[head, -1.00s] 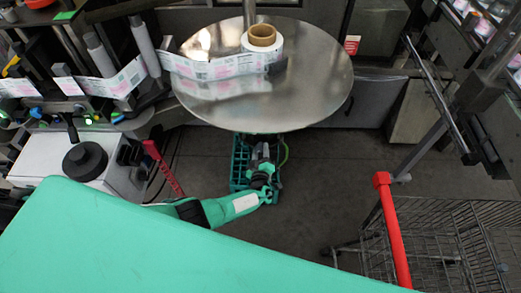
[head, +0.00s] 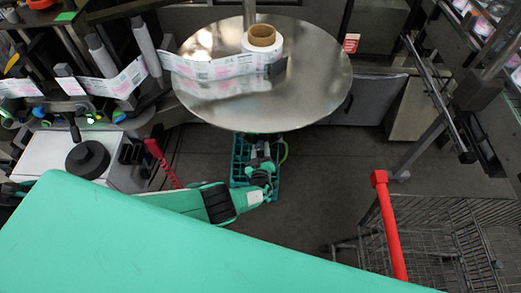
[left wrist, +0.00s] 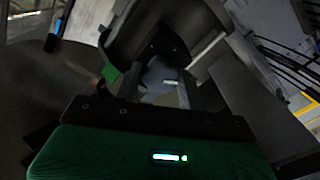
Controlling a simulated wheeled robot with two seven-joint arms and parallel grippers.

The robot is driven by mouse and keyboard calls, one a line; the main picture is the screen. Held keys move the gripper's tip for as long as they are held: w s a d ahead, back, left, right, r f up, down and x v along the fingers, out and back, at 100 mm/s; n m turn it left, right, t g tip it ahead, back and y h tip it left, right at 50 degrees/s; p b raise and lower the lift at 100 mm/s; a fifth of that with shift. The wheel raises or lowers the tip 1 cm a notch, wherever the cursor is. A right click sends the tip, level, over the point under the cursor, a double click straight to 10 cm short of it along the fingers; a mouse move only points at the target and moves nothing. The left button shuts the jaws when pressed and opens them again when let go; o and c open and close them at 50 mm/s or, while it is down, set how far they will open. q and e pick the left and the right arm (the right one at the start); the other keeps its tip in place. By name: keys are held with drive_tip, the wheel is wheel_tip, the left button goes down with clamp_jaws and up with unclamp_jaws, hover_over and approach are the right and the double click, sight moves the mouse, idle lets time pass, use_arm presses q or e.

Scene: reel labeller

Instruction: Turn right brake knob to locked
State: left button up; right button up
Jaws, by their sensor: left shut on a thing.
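My left gripper (head: 262,152) is under the front edge of the round metal reel table (head: 225,112) in the head view. The table edge hides what its fingertips touch there. In the left wrist view, the fingers of the left gripper (left wrist: 165,88) are closed on a dim grey-blue piece (left wrist: 160,74), which appears to be the right brake knob. Its marking and its turned position cannot be read in the dark picture. My right gripper is not in view.
A teal crate (head: 238,161) stands on the floor behind my left wrist. A paper roll (head: 262,45) with a label strip sits on the table. A shopping cart with a red handle (head: 390,230) stands at right. The floor between is clear.

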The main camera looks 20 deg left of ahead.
use_arm(q)
drive_tip(key=shift+s+f, duration=0.15)
drive_tip(key=o, duration=1)
drive_tip(key=shift+c, duration=0.2)
drive_tip(key=shift+s+d+r+p, duration=0.15)
drive_tip(key=shift+s+r+p, duration=0.05)
drive_tip(key=shift+s+p, duration=0.25)
drive_tip(key=p+v, duration=0.2)
drive_tip(key=v, duration=0.4)
drive_tip(key=shift+s+p, duration=0.15)
drive_tip(key=shift+p, duration=0.15)
